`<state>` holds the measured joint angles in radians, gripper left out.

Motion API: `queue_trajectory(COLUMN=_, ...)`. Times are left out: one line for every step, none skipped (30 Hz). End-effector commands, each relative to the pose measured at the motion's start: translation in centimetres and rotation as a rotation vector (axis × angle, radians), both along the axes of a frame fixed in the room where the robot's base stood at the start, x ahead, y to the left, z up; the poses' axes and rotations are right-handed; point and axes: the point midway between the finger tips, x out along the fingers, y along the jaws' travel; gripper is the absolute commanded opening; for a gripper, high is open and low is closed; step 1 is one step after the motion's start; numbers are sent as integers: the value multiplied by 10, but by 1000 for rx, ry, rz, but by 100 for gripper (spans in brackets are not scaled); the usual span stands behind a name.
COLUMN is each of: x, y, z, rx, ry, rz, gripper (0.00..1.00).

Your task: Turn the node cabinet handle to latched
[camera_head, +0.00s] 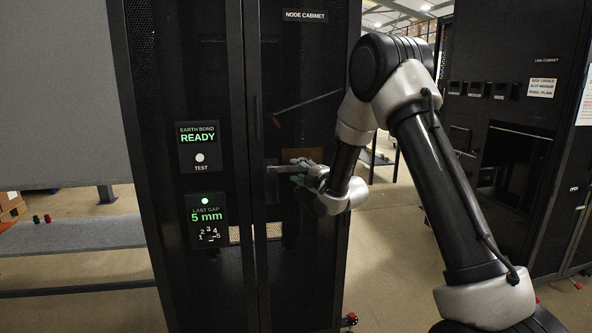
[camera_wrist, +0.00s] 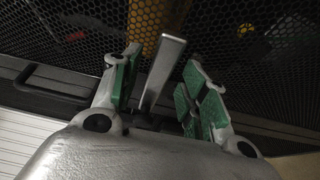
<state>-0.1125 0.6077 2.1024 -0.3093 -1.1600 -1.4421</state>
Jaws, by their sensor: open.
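The node cabinet (camera_head: 300,60) stands dark and closed in front of me in the head view. Its handle is a flat grey metal bar (camera_wrist: 165,65) in the wrist view, standing out from the perforated door between my gripper's fingers. In the head view the handle (camera_head: 277,168) shows only in part beside the fingers. My gripper (camera_head: 298,178) is at the door near the seam, with its green-padded fingers open on either side of the bar. A gap shows between the bar and the right pads; contact on the left side I cannot tell.
An earth bond panel (camera_head: 198,146) reading READY and a last gap panel (camera_head: 208,220) reading 5 mm are left of the seam. A thin rod with a red end (camera_head: 276,121) is above my gripper. A link cabinet (camera_head: 515,140) stands at right. A grey bench (camera_head: 75,236) is at left.

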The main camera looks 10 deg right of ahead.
Motion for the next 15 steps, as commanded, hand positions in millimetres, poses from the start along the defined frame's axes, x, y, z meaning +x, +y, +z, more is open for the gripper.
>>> queue_trajectory(x=7, y=3, z=0, rx=0, ry=0, rz=0, gripper=44)
queue_trajectory(x=11, y=4, z=0, rx=0, ry=-1, rz=0, gripper=44)
queue_trajectory(x=15, y=6, z=0, rx=1, ry=0, rz=-1, gripper=44)
queue_trajectory(x=18, y=7, z=0, rx=1, ry=0, rz=-1, gripper=44)
queue_trajectory(x=20, y=8, z=0, rx=1, ry=0, rz=-1, gripper=44)
queue_trajectory(x=22, y=9, z=0, rx=1, ry=1, rz=-1, gripper=44)
queue_trajectory(x=23, y=9, z=0, rx=1, ry=1, rz=-1, gripper=44)
queue_trajectory(x=24, y=10, z=0, rx=1, ry=1, rz=-1, gripper=44)
queue_trajectory(x=25, y=10, z=0, rx=1, ry=1, rz=-1, gripper=44)
queue_trajectory(x=25, y=10, z=0, rx=1, ry=1, rz=-1, gripper=44)
queue_trajectory(x=25, y=10, z=0, rx=1, ry=1, rz=-1, gripper=44)
queue_trajectory(x=25, y=10, z=0, rx=1, ry=1, rz=-1, gripper=44)
queue_trajectory(x=25, y=10, z=0, rx=1, ry=1, rz=-1, gripper=44)
queue_trajectory(x=25, y=10, z=0, rx=1, ry=1, rz=-1, gripper=44)
queue_trajectory(x=25, y=10, z=0, rx=1, ry=1, rz=-1, gripper=44)
